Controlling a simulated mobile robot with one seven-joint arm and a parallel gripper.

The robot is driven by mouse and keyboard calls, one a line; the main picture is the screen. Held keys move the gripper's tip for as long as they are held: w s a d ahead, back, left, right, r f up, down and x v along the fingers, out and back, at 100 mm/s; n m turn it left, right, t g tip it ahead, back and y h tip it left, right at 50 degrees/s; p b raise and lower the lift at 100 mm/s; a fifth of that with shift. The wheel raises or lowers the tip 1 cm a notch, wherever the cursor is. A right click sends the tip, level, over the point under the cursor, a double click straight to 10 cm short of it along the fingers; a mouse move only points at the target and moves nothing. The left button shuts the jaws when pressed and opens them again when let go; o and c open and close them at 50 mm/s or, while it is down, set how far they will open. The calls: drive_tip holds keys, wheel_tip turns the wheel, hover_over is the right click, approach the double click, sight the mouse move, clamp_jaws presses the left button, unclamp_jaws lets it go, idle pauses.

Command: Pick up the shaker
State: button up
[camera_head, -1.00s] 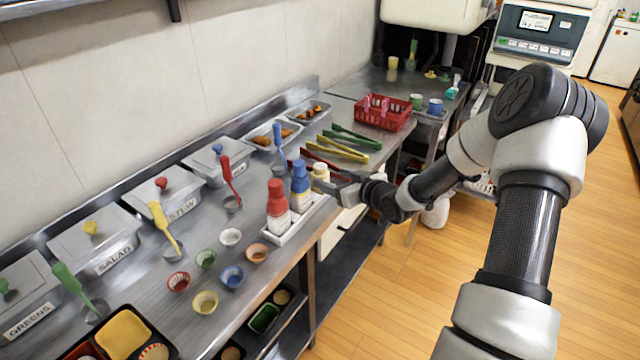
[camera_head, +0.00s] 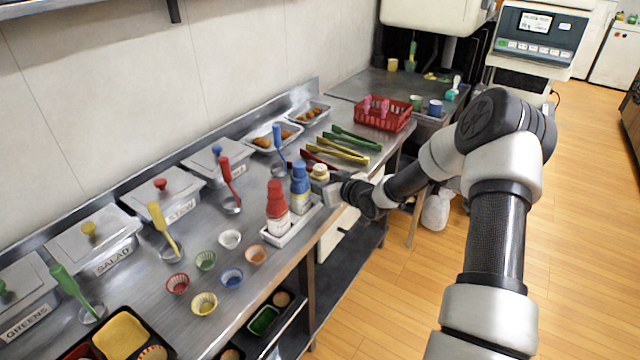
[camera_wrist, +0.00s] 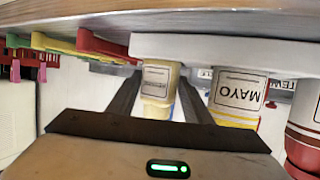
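The shaker is a small cream bottle with a pale yellow top (camera_head: 320,172), upright at the far end of a white bottle tray (camera_head: 290,233). In the wrist view the shaker (camera_wrist: 157,84) appears upside down, between my two dark fingers. My gripper (camera_wrist: 160,88) is open around it, one finger on each side; whether either finger touches it I cannot tell. In the head view my gripper (camera_head: 330,190) reaches in from the right at the shaker's side, and hides its lower part.
A blue bottle (camera_head: 300,185), labelled MAYO in the wrist view (camera_wrist: 238,92), stands close beside the shaker, with a red bottle (camera_head: 277,205) beyond it. Red, yellow (camera_head: 343,150) and green tongs lie behind. Small cups (camera_head: 230,239) stand left of the tray.

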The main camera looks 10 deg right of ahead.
drive_tip(key=c, duration=0.6)
wheel_tip(320, 180, up, 10)
drive_tip(key=shift+r+p, duration=0.1)
drive_tip(key=shift+p, duration=0.6)
drive_tip(key=shift+c, duration=0.2)
drive_tip(key=o, duration=0.5)
drive_tip(key=shift+s, duration=0.15)
